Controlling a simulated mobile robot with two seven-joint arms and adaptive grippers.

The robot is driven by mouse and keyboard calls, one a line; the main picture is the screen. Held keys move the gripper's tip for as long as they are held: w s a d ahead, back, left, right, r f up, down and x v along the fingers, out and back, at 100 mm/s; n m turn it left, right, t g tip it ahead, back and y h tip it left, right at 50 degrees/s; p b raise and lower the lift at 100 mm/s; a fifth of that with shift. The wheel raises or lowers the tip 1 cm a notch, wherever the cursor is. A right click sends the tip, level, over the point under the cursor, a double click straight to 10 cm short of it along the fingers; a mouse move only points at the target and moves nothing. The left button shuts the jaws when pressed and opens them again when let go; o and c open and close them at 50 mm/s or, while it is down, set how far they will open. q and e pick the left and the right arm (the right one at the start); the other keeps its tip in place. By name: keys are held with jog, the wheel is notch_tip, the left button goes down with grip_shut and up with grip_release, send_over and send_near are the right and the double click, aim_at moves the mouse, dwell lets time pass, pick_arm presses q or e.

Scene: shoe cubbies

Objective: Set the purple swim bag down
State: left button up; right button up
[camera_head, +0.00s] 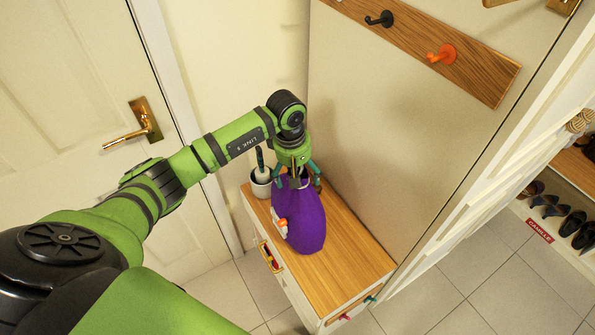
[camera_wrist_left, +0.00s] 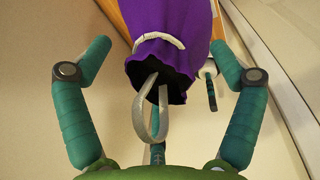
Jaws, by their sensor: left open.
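The purple swim bag (camera_head: 306,225) is upright on the wooden top of a narrow white cabinet (camera_head: 345,268) in the head view, and its base appears to touch the wood. In the left wrist view the purple bag (camera_wrist_left: 175,30) shows its dark, open mouth, a pale band and a grey loop strap (camera_wrist_left: 150,115). My left gripper (camera_head: 297,180) is right above the bag's mouth. Its teal fingers (camera_wrist_left: 160,60) are spread wide, on either side of the bag's neck and apart from it. The strap hangs loose between them.
A white pot (camera_head: 261,184) with a dark-handled item stands on the cabinet beside the bag. The cabinet top is clear nearer the front. Wall hooks (camera_head: 441,54) are above, a door (camera_head: 75,110) is at left, and a shoe rack (camera_head: 560,215) is at right.

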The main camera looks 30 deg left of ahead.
pick_arm(q)
jog(key=shift+r, duration=0.5)
notch_tip(320, 180, up, 11)
jog(key=s+b, duration=0.1)
jog(key=b, duration=0.2)
jog(key=shift+a+r, duration=0.15)
jog(key=shift+a, duration=0.3)
jog(key=shift+s, duration=0.1)
